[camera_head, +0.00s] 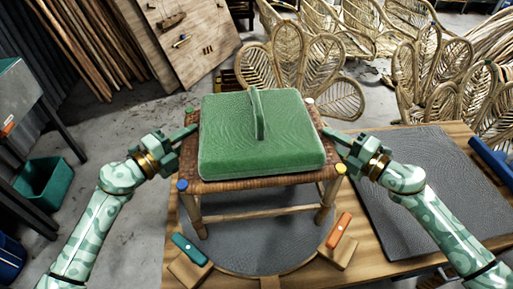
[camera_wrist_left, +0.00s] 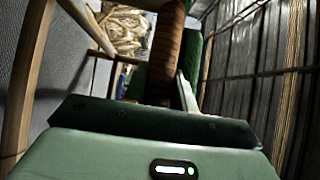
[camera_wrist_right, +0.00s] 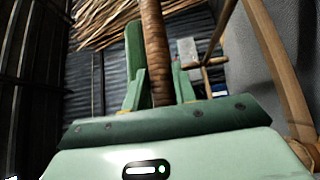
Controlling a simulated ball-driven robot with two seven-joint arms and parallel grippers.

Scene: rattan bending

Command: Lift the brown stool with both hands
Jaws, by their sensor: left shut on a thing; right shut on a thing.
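The brown stool (camera_head: 255,183) has a woven seat edge and wooden legs, with coloured caps at its corners. It stands upright on the round dark mat on the wooden table. A green block with an upright fin (camera_head: 258,140) covers most of the seat. My left gripper (camera_head: 188,134) is shut on the left side of the seat; the wrapped brown rail (camera_wrist_left: 165,55) sits between its fingers in the left wrist view. My right gripper (camera_head: 334,136) is shut on the right side; the wrapped rail (camera_wrist_right: 155,50) shows between its fingers in the right wrist view.
A teal-handled block (camera_head: 189,250) and an orange-handled block (camera_head: 339,230) lie at the table's front. A grey mat (camera_head: 420,185) covers the table's right. Rattan chair backs (camera_head: 300,70) stand behind. A green bin (camera_head: 45,178) is on the floor at left.

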